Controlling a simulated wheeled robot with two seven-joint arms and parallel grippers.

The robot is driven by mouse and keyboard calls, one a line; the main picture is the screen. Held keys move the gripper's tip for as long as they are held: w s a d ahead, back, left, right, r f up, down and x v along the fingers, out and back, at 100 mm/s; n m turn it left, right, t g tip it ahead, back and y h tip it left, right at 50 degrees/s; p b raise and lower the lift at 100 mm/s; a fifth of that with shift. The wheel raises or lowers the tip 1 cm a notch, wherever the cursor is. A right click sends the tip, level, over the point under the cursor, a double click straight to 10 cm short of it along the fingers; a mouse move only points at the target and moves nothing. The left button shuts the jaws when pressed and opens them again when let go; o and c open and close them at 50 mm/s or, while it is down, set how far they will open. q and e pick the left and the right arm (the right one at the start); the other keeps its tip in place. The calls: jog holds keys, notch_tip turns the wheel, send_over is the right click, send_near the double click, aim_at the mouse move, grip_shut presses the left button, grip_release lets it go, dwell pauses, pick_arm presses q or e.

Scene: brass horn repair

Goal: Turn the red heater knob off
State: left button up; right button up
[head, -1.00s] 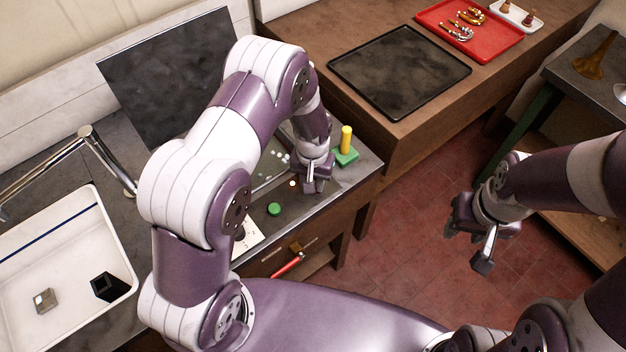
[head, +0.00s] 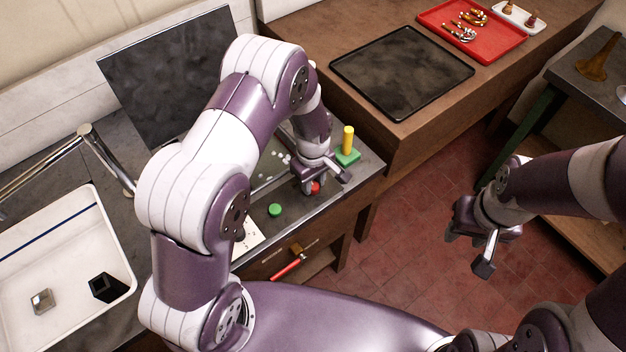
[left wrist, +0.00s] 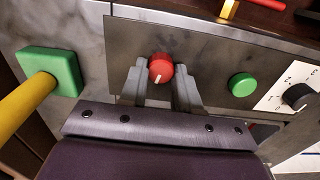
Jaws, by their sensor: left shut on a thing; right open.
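The red heater knob (left wrist: 161,68) sits on the dark panel in the left wrist view, with a white mark pointing down towards my gripper. In the head view the red knob (head: 315,188) shows just below the gripper. My left gripper (left wrist: 161,84) has one finger on each side of the knob and is shut on it. It also shows in the head view (head: 319,179), over the bench's front edge. My right gripper (head: 472,237) is open and empty, above the floor at the right.
A green button (left wrist: 242,85) is beside the knob, and a black dial (left wrist: 298,96) on a white plate lies beyond it. A yellow post (head: 348,138) on a green block (head: 347,157) stands close by. A red-handled drawer or tool (head: 287,269) is below the bench edge.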

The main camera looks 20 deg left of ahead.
aim_at(313, 185)
pick_arm(q)
jog(key=shift+w+r+n, duration=0.2)
jog(key=shift+n, duration=1)
jog(key=o, duration=1.1)
jog(key=shift+c, duration=0.2)
jog(key=shift+s, duration=0.2)
notch_tip(313, 185, up, 13)
jog(key=b, duration=0.2)
jog(key=shift+f, duration=0.2)
